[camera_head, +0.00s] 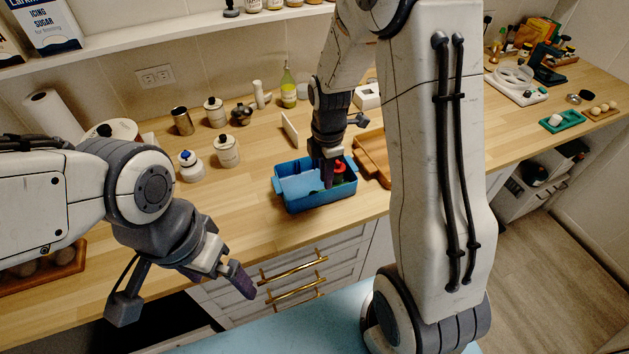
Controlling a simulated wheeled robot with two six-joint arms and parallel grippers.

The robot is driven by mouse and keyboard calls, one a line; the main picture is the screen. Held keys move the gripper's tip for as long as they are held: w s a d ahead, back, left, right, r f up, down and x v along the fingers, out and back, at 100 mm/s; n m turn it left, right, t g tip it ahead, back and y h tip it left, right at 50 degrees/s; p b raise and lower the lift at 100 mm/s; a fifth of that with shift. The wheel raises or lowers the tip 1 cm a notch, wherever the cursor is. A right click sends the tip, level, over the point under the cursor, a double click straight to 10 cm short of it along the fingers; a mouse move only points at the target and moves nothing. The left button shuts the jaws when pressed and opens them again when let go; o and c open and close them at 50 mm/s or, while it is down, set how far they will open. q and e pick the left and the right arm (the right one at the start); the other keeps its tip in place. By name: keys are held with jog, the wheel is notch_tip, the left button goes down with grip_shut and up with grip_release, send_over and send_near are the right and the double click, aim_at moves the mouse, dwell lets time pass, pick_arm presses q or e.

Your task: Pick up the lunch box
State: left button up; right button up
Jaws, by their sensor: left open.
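The blue open-topped box (306,204), which I take for the lunch box, sits on the wooden counter near its front edge. It has a handle at each end. A small red item (339,167) with some green by it shows inside. My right gripper (327,177) points down into the box from above. Its fingertips are partly hidden, so I cannot tell whether they are shut or touch anything. My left gripper (241,279) is open and empty, in front of the counter's drawers, to the left of and lower than the box.
A wooden tray (374,155) stands right of the box, partly behind my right arm. White jars (227,151), a metal cup (182,121) and a green bottle (288,87) stand behind. The counter (240,205) left of the box is clear.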

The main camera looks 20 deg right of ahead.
aim_at(325, 192)
notch_tip(325, 192, down, 5)
jog(key=shift+a+f+p, duration=0.1)
jog(key=shift+f+p, duration=0.1)
jog(key=shift+p, duration=0.6)
jog(key=shift+f, duration=0.5)
grip_shut()
jog(key=shift+w, duration=0.1)
dwell(0.5)
